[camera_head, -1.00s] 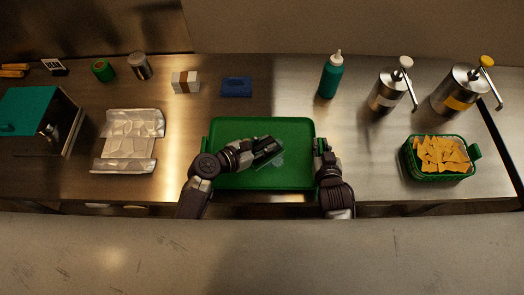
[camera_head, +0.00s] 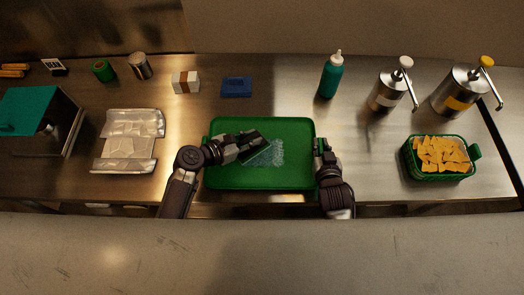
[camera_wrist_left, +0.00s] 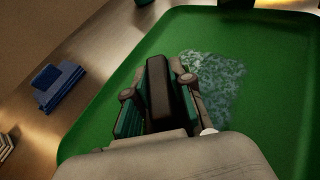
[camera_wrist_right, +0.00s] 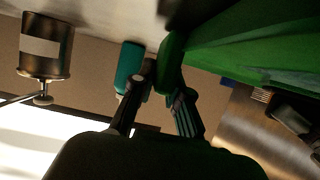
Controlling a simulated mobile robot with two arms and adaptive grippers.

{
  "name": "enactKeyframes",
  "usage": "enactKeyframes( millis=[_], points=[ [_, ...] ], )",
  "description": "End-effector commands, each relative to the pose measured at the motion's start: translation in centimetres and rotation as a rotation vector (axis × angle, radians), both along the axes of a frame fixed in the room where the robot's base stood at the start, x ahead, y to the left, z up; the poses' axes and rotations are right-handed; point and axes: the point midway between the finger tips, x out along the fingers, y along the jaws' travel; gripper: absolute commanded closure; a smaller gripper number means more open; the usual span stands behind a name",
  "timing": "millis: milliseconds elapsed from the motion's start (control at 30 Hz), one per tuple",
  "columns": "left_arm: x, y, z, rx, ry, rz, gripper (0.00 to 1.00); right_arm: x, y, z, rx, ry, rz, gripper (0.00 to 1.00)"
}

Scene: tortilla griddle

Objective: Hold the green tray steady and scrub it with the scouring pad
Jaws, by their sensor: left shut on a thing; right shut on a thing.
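The green tray (camera_head: 295,178) lies flat on the steel counter. A pale, speckled whitish-blue patch (camera_head: 268,153) covers its middle, and it also shows in the left wrist view (camera_wrist_left: 212,80). My left gripper (camera_head: 250,147) is over the tray, left of the patch's centre, shut on a dark block, the scouring pad (camera_wrist_left: 158,92). The pad's underside is hidden, so I cannot tell whether it touches the tray. My right gripper (camera_head: 320,150) is shut on the tray's right edge, and in the right wrist view its fingers (camera_wrist_right: 163,85) close on the green rim (camera_wrist_right: 171,60).
Behind the tray are a blue block (camera_head: 236,87), a banded white block (camera_head: 185,82) and a teal bottle (camera_head: 330,78). Two pump dispensers (camera_head: 388,92) (camera_head: 460,92) and a green chip basket (camera_head: 440,174) stand right.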

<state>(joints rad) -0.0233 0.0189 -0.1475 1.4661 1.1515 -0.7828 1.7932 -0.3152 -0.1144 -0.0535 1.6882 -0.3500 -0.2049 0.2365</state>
Motion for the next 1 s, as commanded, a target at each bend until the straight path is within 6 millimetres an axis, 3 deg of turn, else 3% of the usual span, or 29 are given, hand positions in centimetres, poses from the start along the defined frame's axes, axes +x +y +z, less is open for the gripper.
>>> enactKeyframes(
  millis=[267, 700, 1000],
  points=[
    [-0.1, -0.1, -0.3, 0.004, 0.004, 0.0, 1.0, -0.2, -0.1, -0.5, -0.003, 0.012, -0.001, 1.0],
    [-0.1, -4.5, 0.0, 0.001, 0.004, -0.001, 1.0, -0.2, 0.0, -0.5, -0.001, 0.011, -0.001, 1.0],
    [-0.1, -5.1, 0.1, 0.001, 0.001, -0.001, 1.0, -0.2, 0.0, -0.5, -0.001, 0.012, -0.001, 1.0]
  ],
)
